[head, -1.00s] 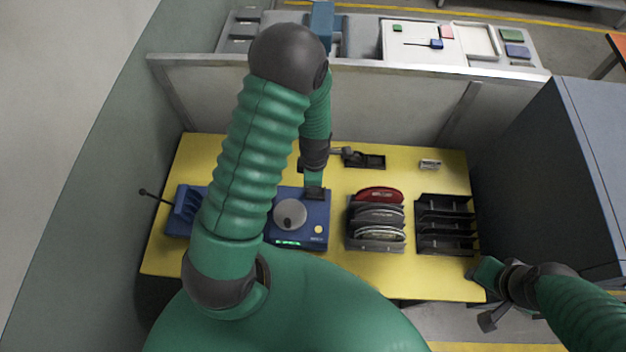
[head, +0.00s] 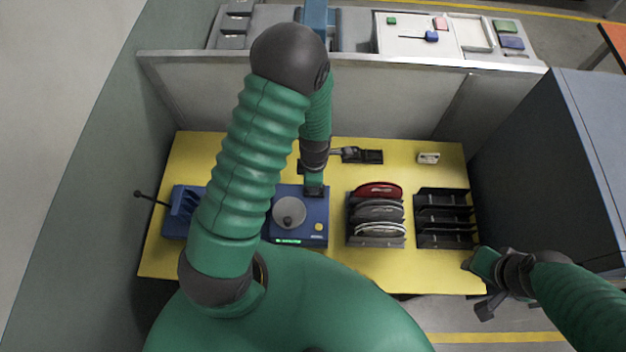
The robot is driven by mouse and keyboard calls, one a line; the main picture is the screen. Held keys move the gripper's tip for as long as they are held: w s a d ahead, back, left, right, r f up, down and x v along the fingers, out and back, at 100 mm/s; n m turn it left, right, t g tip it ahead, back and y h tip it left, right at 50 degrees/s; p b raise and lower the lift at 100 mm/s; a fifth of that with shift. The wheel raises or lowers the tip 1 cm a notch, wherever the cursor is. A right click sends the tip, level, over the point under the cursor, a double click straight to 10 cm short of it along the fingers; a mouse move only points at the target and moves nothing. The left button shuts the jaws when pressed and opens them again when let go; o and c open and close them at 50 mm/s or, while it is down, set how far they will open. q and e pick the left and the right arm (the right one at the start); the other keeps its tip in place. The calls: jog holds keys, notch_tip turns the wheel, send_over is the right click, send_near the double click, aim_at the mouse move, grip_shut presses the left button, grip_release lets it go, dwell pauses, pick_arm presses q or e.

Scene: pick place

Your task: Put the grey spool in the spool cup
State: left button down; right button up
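I cannot clearly make out the grey spool or a spool cup. A round light-grey plate (head: 289,210) with a small darker grey patch, possibly an object, sits on a blue device (head: 311,232) on the yellow table. My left arm crosses the picture centre and hides part of the table. My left gripper (head: 314,190) points down at the back right edge of the blue device; its fingers are too small to read. My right gripper (head: 482,268) is at the table's front right corner, apart from everything on the table; its opening is unclear.
A rack of red and grey discs (head: 376,241) and a black slotted rack (head: 445,240) stand on the right. A black tray (head: 368,157) and a small whitish block (head: 428,158) lie at the back. A blue holder (head: 176,219) is left. A grey partition (head: 400,104) closes the back.

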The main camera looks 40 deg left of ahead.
pick_arm(q)
jog(key=shift+d+f, duration=0.15)
jog(key=shift+f, duration=0.1)
pick_arm(e)
jog(key=shift+a, duration=0.35)
pick_arm(q)
jog(key=shift+d, duration=0.15)
pick_arm(e)
jog(key=shift+d, duration=0.15)
pick_arm(q)
jog(key=c, duration=1.2)
grip_release()
jog(key=shift+d+r, duration=0.1)
jog(key=shift+d, duration=0.05)
jog(key=shift+c, duration=0.2)
jog(key=o, duration=0.3)
jog(key=shift+o, duration=0.2)
pick_arm(e)
jog(key=shift+d, duration=0.1)
pick_arm(q)
jog(key=shift+r, duration=0.1)
notch_tip(320, 180, up, 8)
jog(key=p, duration=0.7)
pick_arm(e)
jog(key=w+v, duration=0.1)
jog(key=v, duration=0.6)
jog(key=shift+w+r, duration=0.2)
jog(key=shift+w, duration=0.1)
